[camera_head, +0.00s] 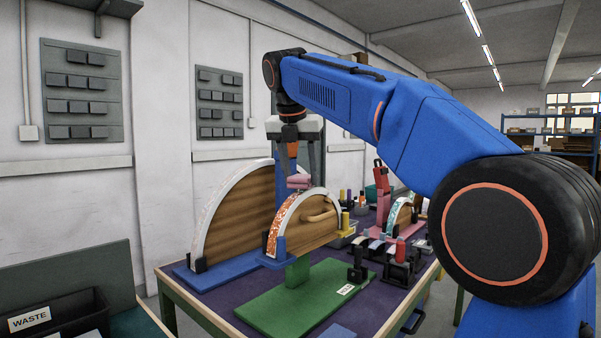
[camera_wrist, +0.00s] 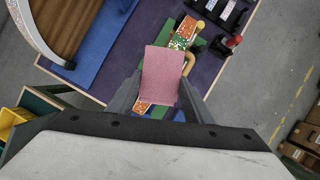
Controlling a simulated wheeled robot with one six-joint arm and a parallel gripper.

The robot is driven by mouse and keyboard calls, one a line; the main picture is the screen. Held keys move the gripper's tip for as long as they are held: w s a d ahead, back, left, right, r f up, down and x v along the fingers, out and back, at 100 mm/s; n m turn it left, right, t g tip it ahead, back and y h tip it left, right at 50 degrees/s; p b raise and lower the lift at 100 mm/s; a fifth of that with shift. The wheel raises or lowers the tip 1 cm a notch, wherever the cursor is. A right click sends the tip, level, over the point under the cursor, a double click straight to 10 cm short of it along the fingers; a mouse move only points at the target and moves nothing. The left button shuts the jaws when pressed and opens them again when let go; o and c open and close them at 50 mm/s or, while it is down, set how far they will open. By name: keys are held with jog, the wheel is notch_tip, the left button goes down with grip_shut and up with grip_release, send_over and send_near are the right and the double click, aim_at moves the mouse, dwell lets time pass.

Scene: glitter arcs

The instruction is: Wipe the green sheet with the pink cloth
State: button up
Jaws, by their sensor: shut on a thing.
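My gripper (camera_head: 299,176) is shut on the pink cloth (camera_head: 298,182), a folded pad between its fingers. In the wrist view the cloth (camera_wrist: 162,75) shows as a pink rectangle. It sits just above the top of a wooden arch (camera_head: 312,225) with an orange glitter strip (camera_head: 283,222) on its curved edge; I cannot tell whether it touches. In the wrist view a green speckled patch (camera_wrist: 179,43) lies on the orange strip, partly beside the cloth. A flat green board (camera_head: 297,296) with a white label lies below the arch. The cloth hides part of the strip.
A larger arch (camera_head: 235,215) with a white edge stands left on a blue base. A smaller arch with teal glitter (camera_head: 402,214) and black holders (camera_head: 393,262) stand right. A waste bin (camera_head: 57,318) is at lower left. The purple table (camera_head: 222,302) has some clear surface.

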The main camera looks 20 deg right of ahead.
aim_at(309, 175)
jog(key=shift+f, duration=0.15)
jog(key=shift+w+d, duration=0.3)
jog(key=shift+d, duration=0.15)
jog(key=shift+w+d, duration=0.1)
jog(key=shift+w+d, duration=0.25)
jog(key=shift+d, duration=0.15)
jog(key=shift+w+d, duration=0.1)
jog(key=shift+w+d, duration=0.2)
jog(key=shift+d, duration=0.15)
